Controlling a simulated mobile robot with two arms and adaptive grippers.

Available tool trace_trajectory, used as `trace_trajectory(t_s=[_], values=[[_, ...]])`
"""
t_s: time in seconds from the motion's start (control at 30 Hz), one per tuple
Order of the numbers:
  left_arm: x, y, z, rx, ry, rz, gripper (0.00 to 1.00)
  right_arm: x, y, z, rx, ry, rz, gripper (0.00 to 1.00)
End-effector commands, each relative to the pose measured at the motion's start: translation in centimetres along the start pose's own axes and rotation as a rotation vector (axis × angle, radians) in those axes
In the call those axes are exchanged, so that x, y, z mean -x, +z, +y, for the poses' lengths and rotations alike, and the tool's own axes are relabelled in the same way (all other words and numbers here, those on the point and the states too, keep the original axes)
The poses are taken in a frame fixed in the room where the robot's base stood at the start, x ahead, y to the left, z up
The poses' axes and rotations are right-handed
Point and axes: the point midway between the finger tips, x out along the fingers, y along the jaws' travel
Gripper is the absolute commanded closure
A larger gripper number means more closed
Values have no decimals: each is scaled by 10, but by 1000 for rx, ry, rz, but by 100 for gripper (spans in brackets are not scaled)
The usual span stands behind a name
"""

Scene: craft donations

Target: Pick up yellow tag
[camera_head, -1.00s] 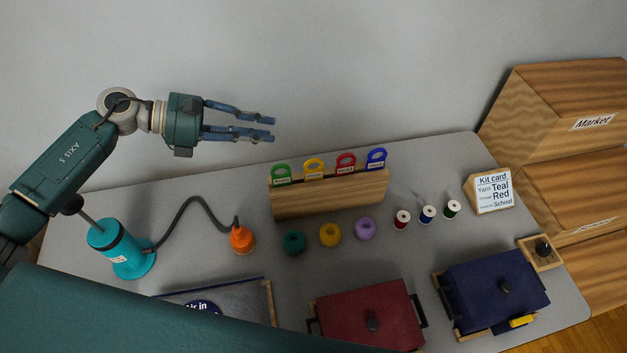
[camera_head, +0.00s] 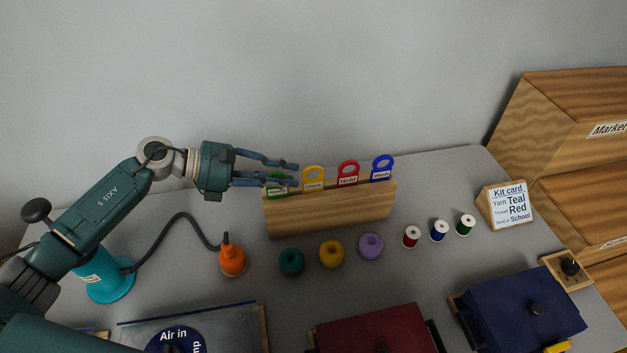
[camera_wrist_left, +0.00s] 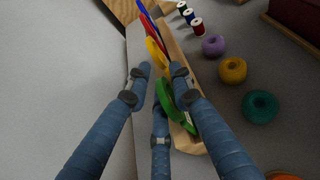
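The yellow tag (camera_head: 313,185) stands upright in the wooden rack (camera_head: 330,213), between the green tag (camera_head: 277,191) and the red tag (camera_head: 348,179). My left gripper (camera_head: 296,175) is open, its blue fingers spread and pointing right. In the head view they overlap the green tag, and the fingertips end just left of the yellow tag. In the left wrist view the yellow tag (camera_wrist_left: 153,47) lies beyond the spread fingertips (camera_wrist_left: 160,75), with the green tag (camera_wrist_left: 188,121) between the fingers. I see nothing gripped. My right gripper is not in view.
A blue tag (camera_head: 382,167) stands at the rack's right end. Yarn rings, including a yellow one (camera_head: 331,254), and thread spools (camera_head: 439,231) lie in front. A kit card (camera_head: 508,205) is at right. An orange bulb (camera_head: 232,261) and red (camera_head: 376,333) and blue (camera_head: 522,307) boxes are nearer.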

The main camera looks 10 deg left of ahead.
Motion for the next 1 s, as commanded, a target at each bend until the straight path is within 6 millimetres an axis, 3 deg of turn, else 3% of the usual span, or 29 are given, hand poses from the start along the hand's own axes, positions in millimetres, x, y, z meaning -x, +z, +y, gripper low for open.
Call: trace_trajectory(t_s=[0.4,0.67,0.7,0.8,1.0], values=[[-50,1,-1,0,1,-1,78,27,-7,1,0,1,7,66],[-55,-2,-1,-1,1,1,78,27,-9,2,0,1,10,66],[-54,-2,-1,0,1,1,80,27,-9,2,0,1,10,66],[-54,-2,-1,0,1,1,100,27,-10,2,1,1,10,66],[-54,-2,-1,0,1,1,100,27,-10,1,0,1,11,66]])
